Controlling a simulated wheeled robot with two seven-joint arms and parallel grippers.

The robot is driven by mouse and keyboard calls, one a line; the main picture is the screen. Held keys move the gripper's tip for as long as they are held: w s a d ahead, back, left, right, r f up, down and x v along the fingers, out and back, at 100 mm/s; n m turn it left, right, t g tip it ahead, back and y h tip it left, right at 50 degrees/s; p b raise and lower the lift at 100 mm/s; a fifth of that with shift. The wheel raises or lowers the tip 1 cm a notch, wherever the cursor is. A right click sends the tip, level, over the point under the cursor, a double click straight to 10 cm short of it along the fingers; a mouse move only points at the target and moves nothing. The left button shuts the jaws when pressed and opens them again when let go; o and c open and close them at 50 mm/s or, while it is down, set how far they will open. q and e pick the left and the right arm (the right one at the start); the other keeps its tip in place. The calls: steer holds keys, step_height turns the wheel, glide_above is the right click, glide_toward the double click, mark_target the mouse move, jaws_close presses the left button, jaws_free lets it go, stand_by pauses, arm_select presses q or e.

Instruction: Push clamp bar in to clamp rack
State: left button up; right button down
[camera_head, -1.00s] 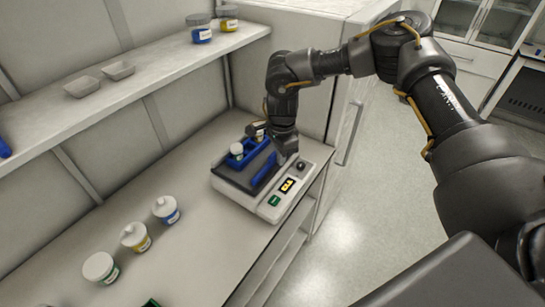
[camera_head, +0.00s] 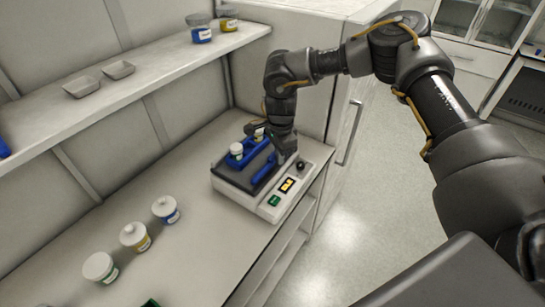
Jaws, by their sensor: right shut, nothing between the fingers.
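A white shaker-like device (camera_head: 232,197) with a dark top stands on the bench. It has a yellow-lit display (camera_head: 287,185), a green button (camera_head: 274,200) and a dark knob (camera_head: 301,165) on its front. A blue rack (camera_head: 250,152) holding white-capped jars (camera_head: 236,149) sits on the dark top. A blue clamp bar (camera_head: 265,171) lies on the front side of the rack, with a strip of dark top between. My right gripper (camera_head: 284,158) is shut and points down at the bar's right end, partly hiding the rack. I cannot tell whether it touches the bar. My left gripper is out of view.
Several white-lidded jars (camera_head: 134,236) stand in a row on the bench (camera_head: 190,235) at the left front. A shelf (camera_head: 150,66) above holds two grey trays (camera_head: 82,87) and two jars (camera_head: 200,29). A cabinet side wall (camera_head: 290,90) rises behind my right forearm.

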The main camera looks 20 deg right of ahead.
steer(key=shift+w+a+b, duration=0.2)
steer(key=shift+w+a, duration=0.4)
steer(key=shift+w, duration=0.4)
steer(key=shift+w+a+b, duration=0.25)
steer(key=shift+w+a, duration=0.3)
steer(key=shift+w, duration=0.4)
steer(key=shift+w+a+b, duration=0.2)
steer(key=shift+w+a, duration=0.4)
steer(key=shift+w, duration=0.4)
step_height(320, 180, up, 6)
steer(key=s+d+p, duration=0.1)
steer(key=s+p, duration=0.1)
steer(key=p, duration=0.3)
steer(key=shift+s+d+p, duration=0.25)
steer(key=shift+p, duration=0.05)
